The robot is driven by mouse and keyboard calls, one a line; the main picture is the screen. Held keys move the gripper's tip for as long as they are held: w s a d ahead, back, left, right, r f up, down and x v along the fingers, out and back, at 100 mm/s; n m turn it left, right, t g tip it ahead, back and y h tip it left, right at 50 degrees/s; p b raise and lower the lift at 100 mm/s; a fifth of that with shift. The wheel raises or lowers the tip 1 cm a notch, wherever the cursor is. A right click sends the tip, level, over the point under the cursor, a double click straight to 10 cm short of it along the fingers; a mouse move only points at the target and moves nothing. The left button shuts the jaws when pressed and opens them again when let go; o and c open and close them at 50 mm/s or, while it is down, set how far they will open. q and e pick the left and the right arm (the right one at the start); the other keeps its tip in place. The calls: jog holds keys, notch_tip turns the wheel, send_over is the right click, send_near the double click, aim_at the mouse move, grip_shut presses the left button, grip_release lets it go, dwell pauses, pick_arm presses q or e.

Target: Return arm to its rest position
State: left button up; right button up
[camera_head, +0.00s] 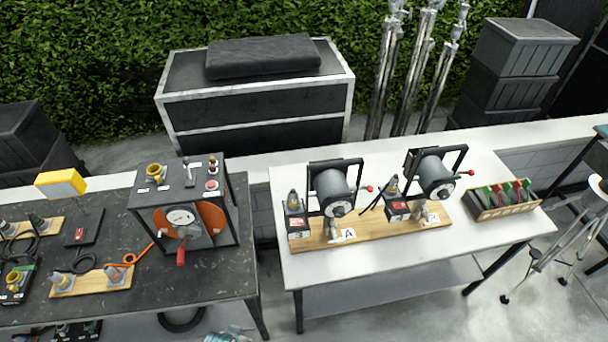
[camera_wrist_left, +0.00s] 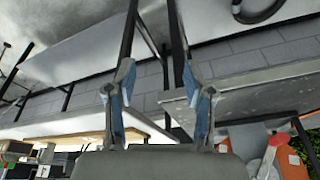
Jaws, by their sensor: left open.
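My left gripper (camera_wrist_left: 158,85) shows in the left wrist view with its two blue-grey fingers spread apart and nothing between them. A small blue-grey part that looks like this gripper (camera_head: 228,335) shows at the bottom edge of the head view, low in front of the gap between the two tables. It appears apart from both tables. Most of the left arm is out of view. My right gripper is in neither view.
Chrome stand legs (camera_head: 560,240) stand at right.

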pick_arm(q)
jog(key=s+f+g+b, duration=0.1)
jog(key=s+f+b, duration=0.1)
jog(key=f, duration=1.1)
jog(key=s+f+b, duration=0.2)
jog(key=f, duration=1.2)
jog(key=s+a+f+g+b, duration=0.1)
jog(key=s+a+f+b, duration=0.2)
jog(key=s+f, duration=1.3)
notch_tip(320, 180, down, 2)
jog(key=shift+s+a+f+b, duration=0.2)
jog(key=shift+s+b, duration=0.1)
jog(key=shift+b, duration=0.3)
